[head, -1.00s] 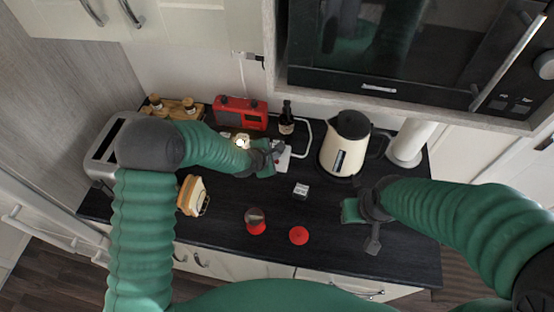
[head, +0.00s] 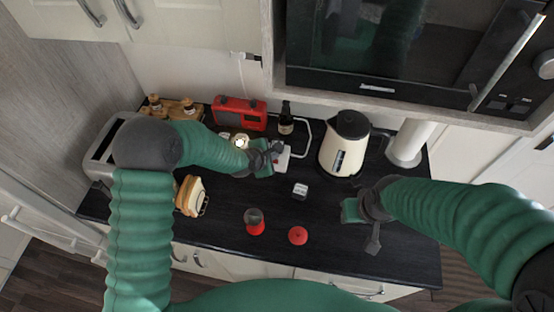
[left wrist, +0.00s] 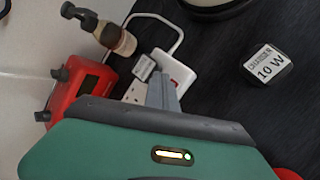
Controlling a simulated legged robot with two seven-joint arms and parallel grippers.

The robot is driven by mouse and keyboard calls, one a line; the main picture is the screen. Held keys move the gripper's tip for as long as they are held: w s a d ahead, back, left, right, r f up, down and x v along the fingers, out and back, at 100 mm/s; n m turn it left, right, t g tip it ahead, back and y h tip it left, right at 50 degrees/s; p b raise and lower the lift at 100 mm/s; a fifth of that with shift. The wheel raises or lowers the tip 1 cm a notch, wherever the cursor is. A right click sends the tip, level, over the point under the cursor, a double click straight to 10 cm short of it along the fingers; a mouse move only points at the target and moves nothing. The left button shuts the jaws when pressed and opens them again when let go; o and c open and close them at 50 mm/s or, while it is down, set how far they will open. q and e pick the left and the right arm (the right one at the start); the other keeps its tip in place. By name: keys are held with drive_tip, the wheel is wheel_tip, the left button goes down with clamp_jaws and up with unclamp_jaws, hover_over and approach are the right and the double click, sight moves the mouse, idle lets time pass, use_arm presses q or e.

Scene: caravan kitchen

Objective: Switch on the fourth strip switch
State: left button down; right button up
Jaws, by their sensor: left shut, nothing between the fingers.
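The white power strip (head: 284,160) lies on the dark worktop behind my left gripper, partly hidden by it. In the left wrist view the strip (left wrist: 181,71) shows a socket part and an end with a small red switch beside the fingers. The other switches are hidden or too small to tell apart. My left gripper (head: 278,148) is shut and empty, its fingertips (left wrist: 160,62) over or against the strip; contact cannot be told. My right gripper (head: 352,211) hangs over the worktop at the right, away from the strip; its jaw state is unclear.
A red radio (head: 240,113), a dark bottle (head: 286,120) and a cream kettle (head: 342,147) stand behind and beside the strip. A small labelled block (head: 300,191) lies in front. A red lid (head: 298,236) and a red-based jar (head: 255,224) are near the front edge.

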use_arm(q)
drive_tip(key=shift+a+f, duration=0.2)
drive_tip(key=shift+a, duration=0.4)
drive_tip(key=shift+a+f, duration=0.15)
drive_tip(key=shift+a, duration=0.6)
drive_tip(key=shift+d+f+b, duration=0.15)
drive_tip(key=shift+d+b, duration=0.15)
drive_tip(key=shift+d, duration=0.3)
drive_tip(key=shift+a+f, duration=0.3)
drive_tip(key=shift+a, duration=0.2)
use_arm(e)
drive_tip(key=shift+a+f, duration=0.4)
drive_tip(key=shift+a, duration=0.35)
use_arm(q)
drive_tip(key=shift+s+d, duration=0.1)
drive_tip(key=shift+d, duration=0.15)
use_arm(e)
drive_tip(key=shift+d, duration=0.2)
use_arm(q)
drive_tip(key=shift+d+r, duration=0.1)
drive_tip(key=shift+r, duration=0.1)
drive_tip(key=shift+d+r+p, duration=0.4)
drive_tip(key=shift+d+r, duration=0.05)
drive_tip(key=shift+r, duration=0.35)
use_arm(e)
drive_tip(key=shift+r, duration=0.6)
